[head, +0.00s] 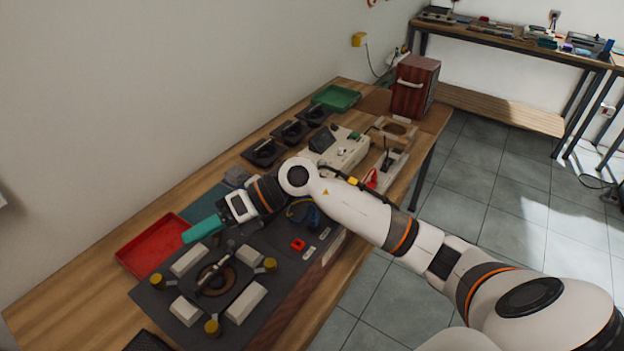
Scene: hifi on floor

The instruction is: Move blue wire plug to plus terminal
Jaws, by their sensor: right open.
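My right gripper (224,217) reaches over the workbench from the right, above the dark board, and looks empty. A teal piece (203,229) shows at its tip; I cannot tell whether it is part of the gripper or lies behind it. A dark blue wire loop (304,213) lies just beyond the board's right part, partly hidden by my right arm. Its plug cannot be made out. A small red square part (297,244) sits on the board beside small pale labels; I cannot read a plus mark. My left gripper is out of view.
The dark board (262,325) carries white blocks, yellow knobs and a round centre piece. A red tray (152,247) is at the left, a green tray (336,98) at the back. Black units, a beige instrument (345,150) and a wooden speaker box (414,87) stand farther along the bench.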

